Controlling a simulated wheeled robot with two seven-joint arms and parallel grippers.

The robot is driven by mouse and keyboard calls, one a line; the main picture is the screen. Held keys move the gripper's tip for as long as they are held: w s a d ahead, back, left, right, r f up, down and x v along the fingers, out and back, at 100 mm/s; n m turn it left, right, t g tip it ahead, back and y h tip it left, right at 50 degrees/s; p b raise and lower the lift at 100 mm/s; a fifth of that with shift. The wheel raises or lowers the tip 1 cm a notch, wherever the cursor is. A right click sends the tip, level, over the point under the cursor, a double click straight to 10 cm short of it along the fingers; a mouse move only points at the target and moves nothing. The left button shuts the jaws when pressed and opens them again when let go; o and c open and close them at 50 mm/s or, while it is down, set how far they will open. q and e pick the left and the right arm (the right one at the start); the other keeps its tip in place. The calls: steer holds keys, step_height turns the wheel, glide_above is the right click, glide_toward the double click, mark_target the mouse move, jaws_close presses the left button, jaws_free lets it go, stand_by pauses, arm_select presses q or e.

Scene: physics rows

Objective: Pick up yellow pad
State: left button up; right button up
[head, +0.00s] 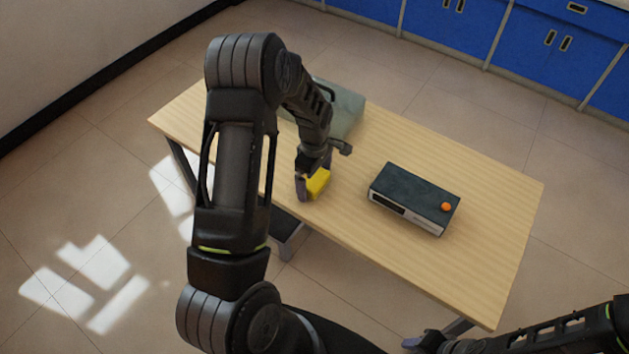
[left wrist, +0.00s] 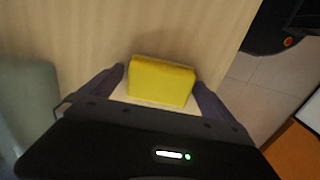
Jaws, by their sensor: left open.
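The yellow pad (head: 318,183) is a small block on the wooden table (head: 480,210), near its front edge. In the left wrist view the yellow pad (left wrist: 160,80) lies between the two fingers of my left gripper (left wrist: 162,88). My left gripper (head: 312,188) is open, with a finger on either side of the pad; I cannot tell whether they touch it. In the head view the gripper hides part of the pad. My right arm shows at the lower right, with part of its gripper (head: 425,342) at the frame's bottom edge, away from the table top.
A dark-topped box device (head: 412,198) with an orange knob (head: 445,207) stands right of the pad. A grey-green object (head: 347,108) lies at the table's back left, partly behind my left arm. The table's right end is clear. Blue cabinets (head: 450,30) stand along the far wall.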

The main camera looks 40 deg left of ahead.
arm_select(q)
steer(key=shift+c, duration=0.2)
steer(key=c, duration=1.2)
